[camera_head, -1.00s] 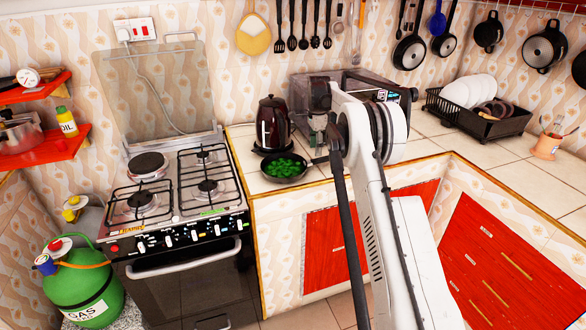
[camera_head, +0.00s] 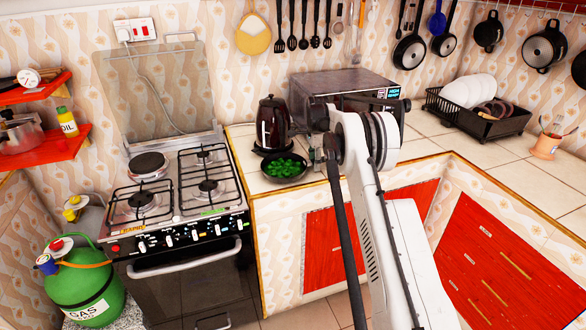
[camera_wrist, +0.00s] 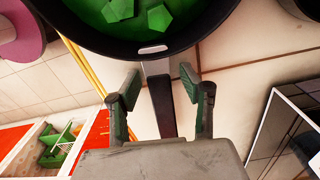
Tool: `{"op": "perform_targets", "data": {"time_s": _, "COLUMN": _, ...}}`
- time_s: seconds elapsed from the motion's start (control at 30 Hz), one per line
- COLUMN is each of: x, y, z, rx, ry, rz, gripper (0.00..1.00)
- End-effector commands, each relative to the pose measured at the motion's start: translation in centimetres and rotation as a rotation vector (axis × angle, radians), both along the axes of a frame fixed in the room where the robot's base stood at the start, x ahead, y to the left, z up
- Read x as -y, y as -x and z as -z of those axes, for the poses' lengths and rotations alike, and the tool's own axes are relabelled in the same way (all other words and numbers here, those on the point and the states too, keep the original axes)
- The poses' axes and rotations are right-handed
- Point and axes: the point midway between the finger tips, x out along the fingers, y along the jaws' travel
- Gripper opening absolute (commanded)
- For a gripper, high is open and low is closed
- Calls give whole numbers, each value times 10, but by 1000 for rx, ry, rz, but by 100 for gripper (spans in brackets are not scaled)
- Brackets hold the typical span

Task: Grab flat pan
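The flat pan (camera_head: 286,180) is dark and round, holds green pieces, and sits on the tiled counter right of the stove. In the wrist view the pan (camera_wrist: 112,44) fills the top, and its dark handle (camera_wrist: 161,106) points toward my gripper. My gripper (camera_wrist: 160,80) is open, with one finger on each side of the handle and visible gaps between. In the head view my gripper (camera_head: 316,153) is at the pan's right side, small and partly hidden by my arm. The handle is mostly hidden there.
A dark kettle (camera_head: 272,122) stands just behind the pan. A microwave (camera_head: 345,82) is behind my arm. The gas stove (camera_head: 180,190) is to the left. A dish rack (camera_head: 480,122) is at the back right. The right counter has clear room.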

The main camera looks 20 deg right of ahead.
Motion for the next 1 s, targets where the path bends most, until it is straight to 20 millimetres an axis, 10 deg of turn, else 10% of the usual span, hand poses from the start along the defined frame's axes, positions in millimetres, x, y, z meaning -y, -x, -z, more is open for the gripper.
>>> {"op": "perform_targets", "data": {"time_s": 0.3, "x": 0, "y": 0, "z": 0, "rx": 0, "ry": 0, "rz": 0, "gripper": 0}}
{"op": "perform_targets", "data": {"time_s": 1.0, "x": -1, "y": 0, "z": -5, "rx": 0, "ry": 0, "rz": -1, "gripper": 0}}
